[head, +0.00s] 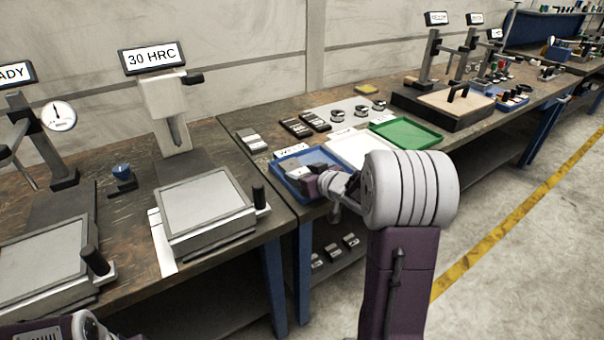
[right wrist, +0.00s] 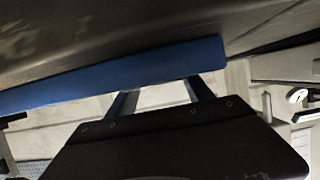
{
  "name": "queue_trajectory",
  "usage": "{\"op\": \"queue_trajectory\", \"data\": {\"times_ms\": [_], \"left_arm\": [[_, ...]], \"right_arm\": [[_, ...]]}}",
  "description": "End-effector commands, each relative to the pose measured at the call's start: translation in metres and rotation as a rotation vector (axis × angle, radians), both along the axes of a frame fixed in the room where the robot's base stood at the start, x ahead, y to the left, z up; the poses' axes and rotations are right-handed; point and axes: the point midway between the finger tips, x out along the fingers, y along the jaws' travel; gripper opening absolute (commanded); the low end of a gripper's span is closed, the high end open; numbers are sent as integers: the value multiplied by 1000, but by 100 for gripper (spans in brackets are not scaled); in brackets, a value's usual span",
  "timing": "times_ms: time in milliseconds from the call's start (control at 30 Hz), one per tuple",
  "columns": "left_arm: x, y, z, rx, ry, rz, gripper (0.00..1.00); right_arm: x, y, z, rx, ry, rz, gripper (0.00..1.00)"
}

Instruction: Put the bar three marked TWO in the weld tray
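My right gripper (head: 300,175) is over or in the blue tray (head: 283,162) at the near left end of the middle bench; its fingers are too small and dark to read. A white tray (head: 350,147) and a green tray (head: 407,132) lie to its right. Tray labels are unreadable, so I cannot tell which is the weld tray. Grey bars (head: 250,139) and dark bars (head: 297,126) lie behind the blue tray; no mark TWO is legible. The right wrist view shows my dark gripper body (right wrist: 175,145) and no clear held object. My left gripper is out of view.
Several small blocks (head: 333,250) lie on the shelf below the bench. A hardness tester (head: 165,105) reading 30 HRC stands on the left bench. Ring-shaped parts (head: 362,110) and a yellow block (head: 366,89) lie farther back. The floor at right is clear.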

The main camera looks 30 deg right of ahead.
Motion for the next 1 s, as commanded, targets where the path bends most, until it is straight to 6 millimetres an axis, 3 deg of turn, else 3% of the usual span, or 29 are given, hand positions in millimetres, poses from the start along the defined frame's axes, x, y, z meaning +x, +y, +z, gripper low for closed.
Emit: {"op": "queue_trajectory", "data": {"times_ms": [333,800,1000], "left_arm": [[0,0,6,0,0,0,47],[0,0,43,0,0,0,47],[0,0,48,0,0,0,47]], "right_arm": [[-6,0,8,1,-2,2,64],[-91,-7,45,0,-1,-2,64],[-110,-8,49,1,-1,2,64]]}}
